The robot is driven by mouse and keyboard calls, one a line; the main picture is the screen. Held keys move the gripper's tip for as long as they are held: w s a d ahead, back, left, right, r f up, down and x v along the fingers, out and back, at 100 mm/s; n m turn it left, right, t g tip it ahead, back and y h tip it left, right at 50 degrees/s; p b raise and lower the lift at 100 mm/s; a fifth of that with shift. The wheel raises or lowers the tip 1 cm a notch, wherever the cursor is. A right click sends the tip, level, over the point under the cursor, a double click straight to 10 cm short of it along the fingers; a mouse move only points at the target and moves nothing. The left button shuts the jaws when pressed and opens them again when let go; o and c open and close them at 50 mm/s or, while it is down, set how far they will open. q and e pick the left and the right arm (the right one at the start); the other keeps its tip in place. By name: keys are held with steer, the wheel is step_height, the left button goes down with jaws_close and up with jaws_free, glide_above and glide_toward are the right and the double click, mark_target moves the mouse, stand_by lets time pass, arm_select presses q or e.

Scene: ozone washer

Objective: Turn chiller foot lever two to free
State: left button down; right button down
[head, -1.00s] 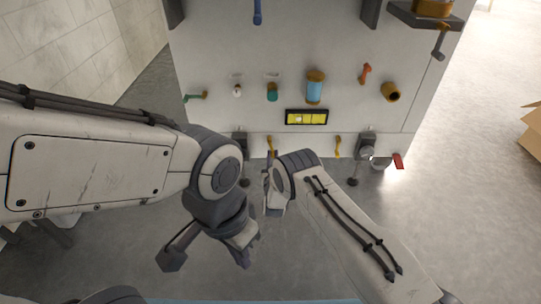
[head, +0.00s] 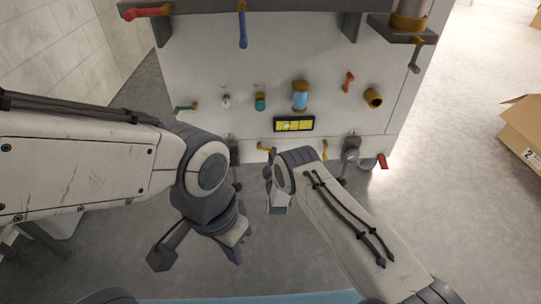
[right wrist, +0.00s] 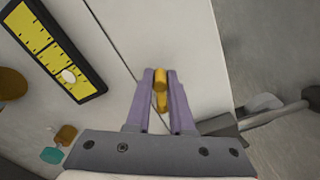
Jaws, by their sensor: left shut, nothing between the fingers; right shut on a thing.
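Two small yellow levers sit low on the white machine front in the head view, a left one (head: 263,148) and a right one (head: 325,150). My right gripper (head: 269,165) is at the left lever. In the right wrist view its purple fingers (right wrist: 161,90) are shut on this yellow lever (right wrist: 160,80). In the head view the left lever's handle points left, while the right lever's hangs down; the gripper partly hides the left lever. My left gripper (head: 238,243) is shut and empty, low and apart from the machine.
A yellow-and-black panel (head: 293,124) is above the levers. Dark machine feet stand at the left (head: 234,150) and right (head: 350,152), with a red lever (head: 382,161) beside the right one. A cardboard box (head: 522,130) lies far right. The floor between is clear.

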steer(key=shift+d+r+n+p, duration=0.15)
steer(key=shift+r+n+p, duration=0.35)
steer(key=shift+n, duration=0.6)
steer(key=shift+d+r+n+p, duration=0.1)
steer(key=shift+r+n+p, duration=0.35)
steer(key=shift+n, duration=0.65)
steer(key=shift+r, duration=0.1)
steer(key=c, duration=0.8)
jaws_free()
steer(key=s+p, duration=0.5)
steer(key=s, duration=0.5)
steer(key=shift+s, duration=0.25)
